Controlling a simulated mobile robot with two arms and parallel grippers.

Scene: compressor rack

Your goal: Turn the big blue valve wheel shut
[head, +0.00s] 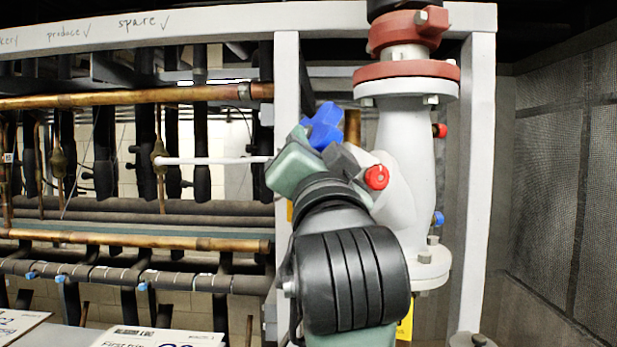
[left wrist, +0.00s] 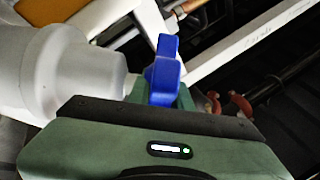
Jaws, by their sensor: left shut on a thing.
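The big blue valve wheel (head: 325,122) sits left of the thick white pipe in the head view, and its lower part is hidden by my gripper. My left gripper (head: 318,148) reaches up to it from below and is shut on it. In the left wrist view the blue wheel (left wrist: 163,72) stands upright just beyond the gripper body, and the left gripper's fingers (left wrist: 160,98) are mostly hidden. The wheel's far side and its stem are hidden. My right gripper is not in view.
The white pipe (head: 408,160) with a red flange (head: 407,71) stands close to the right. A small red knob (head: 376,177) is beside my gripper. A white frame post (head: 287,90) stands just left. Copper and black pipes (head: 130,98) fill the rack further left.

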